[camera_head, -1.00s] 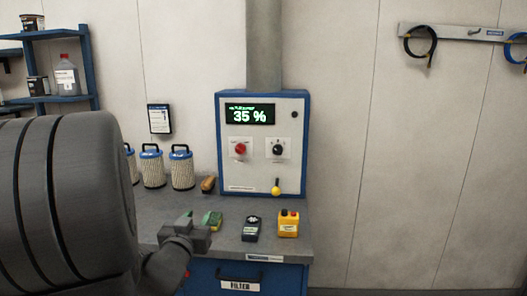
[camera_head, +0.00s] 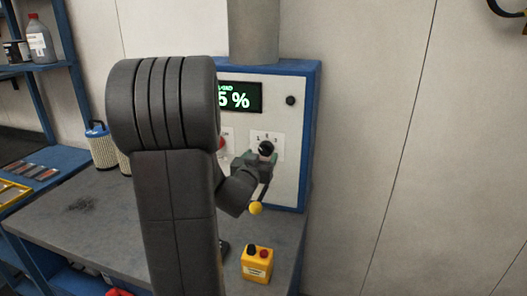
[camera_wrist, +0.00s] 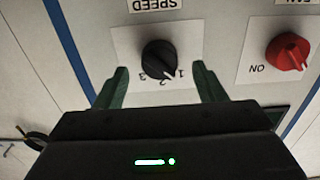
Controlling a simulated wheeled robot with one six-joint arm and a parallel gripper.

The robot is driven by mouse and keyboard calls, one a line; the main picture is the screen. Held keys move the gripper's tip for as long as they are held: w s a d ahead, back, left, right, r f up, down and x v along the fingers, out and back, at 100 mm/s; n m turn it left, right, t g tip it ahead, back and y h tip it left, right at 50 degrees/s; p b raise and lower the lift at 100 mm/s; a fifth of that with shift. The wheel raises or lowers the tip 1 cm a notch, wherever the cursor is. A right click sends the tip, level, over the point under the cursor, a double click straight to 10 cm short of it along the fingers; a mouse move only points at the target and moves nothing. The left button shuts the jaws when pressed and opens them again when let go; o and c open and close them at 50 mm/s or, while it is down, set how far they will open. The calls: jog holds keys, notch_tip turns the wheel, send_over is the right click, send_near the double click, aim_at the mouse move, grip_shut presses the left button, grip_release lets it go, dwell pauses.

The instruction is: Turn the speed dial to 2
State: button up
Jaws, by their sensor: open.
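The speed dial (camera_head: 266,147) is a black round knob on a white plate at the right of the control box front. In the wrist view, which is upside down, the dial (camera_wrist: 159,59) sits under the SPEED label with the marks 1, 2 and 3 around it. Its raised grip slants and seems to point towards 1, but its pointer is not clear. My gripper (camera_wrist: 159,70) is open, with one green finger on each side of the dial and gaps to it. In the head view my gripper (camera_head: 258,160) is at the dial's lower edge.
A red fan switch (camera_wrist: 288,51) marked ON is beside the dial. A yellow-knobbed lever (camera_head: 255,207) is below my gripper. The display (camera_head: 240,97) is partly hidden by my arm. A yellow button box (camera_head: 257,264) stands on the bench (camera_head: 90,225).

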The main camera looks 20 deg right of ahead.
aim_at(265, 150)
jog(key=shift+x, duration=1.45)
jog(key=shift+r, duration=0.1)
jog(key=c, duration=1)
